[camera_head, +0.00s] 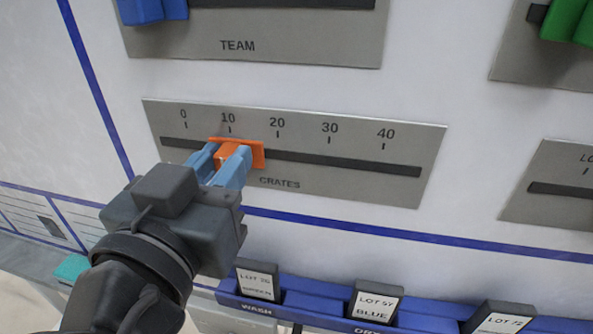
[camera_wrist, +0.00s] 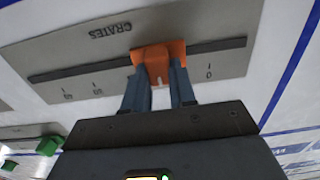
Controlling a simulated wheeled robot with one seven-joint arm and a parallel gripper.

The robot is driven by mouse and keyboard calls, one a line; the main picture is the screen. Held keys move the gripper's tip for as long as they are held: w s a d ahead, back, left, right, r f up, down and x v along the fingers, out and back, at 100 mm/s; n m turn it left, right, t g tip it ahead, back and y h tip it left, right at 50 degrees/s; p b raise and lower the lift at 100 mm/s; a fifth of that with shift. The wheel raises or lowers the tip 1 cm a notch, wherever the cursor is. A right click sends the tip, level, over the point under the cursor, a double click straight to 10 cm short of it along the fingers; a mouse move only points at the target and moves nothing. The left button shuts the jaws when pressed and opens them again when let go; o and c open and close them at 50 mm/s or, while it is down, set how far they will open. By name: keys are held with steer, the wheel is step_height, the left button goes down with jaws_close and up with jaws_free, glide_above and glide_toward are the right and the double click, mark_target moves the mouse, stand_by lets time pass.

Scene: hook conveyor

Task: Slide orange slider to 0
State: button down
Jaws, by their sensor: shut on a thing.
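The orange slider (camera_head: 256,155) sits in the dark slot of the grey CRATES plate (camera_head: 420,137), which is marked 0, 10, 20, 30 and 40. The slider is around the 10 mark, to the right of the 0 mark. My gripper (camera_head: 224,163) has its blue fingers on either side of the slider's knob and is shut on it. In the wrist view the orange slider (camera_wrist: 157,54) shows between the two fingers (camera_wrist: 158,85), and the plate appears upside down. The fingers hide part of the slot below the slider.
A TEAM plate (camera_head: 310,46) with a blue slider (camera_head: 150,10) is above. A green slider (camera_head: 570,22) is at the upper right. Blue bins (camera_head: 312,302) with black lot tags lie below. The slot is clear on both sides of the orange slider.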

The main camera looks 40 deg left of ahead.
steer(key=s+a, duration=0.1)
steer(key=a, duration=0.1)
steer(key=s+a, duration=0.1)
steer(key=s+a+b, duration=0.1)
steer(key=a, duration=0.1)
steer(key=shift+s+a+r, duration=0.1)
steer(key=shift+s+a, duration=0.05)
steer(key=shift+a, duration=0.15)
steer(key=c, duration=0.9)
jaws_free()
steer(key=shift+a, duration=0.15)
steer(key=shift+s, duration=0.1)
steer(key=b+v, duration=0.1)
steer(key=v, duration=0.6)
steer(key=shift+s+d, duration=0.25)
steer(key=shift+s, duration=0.05)
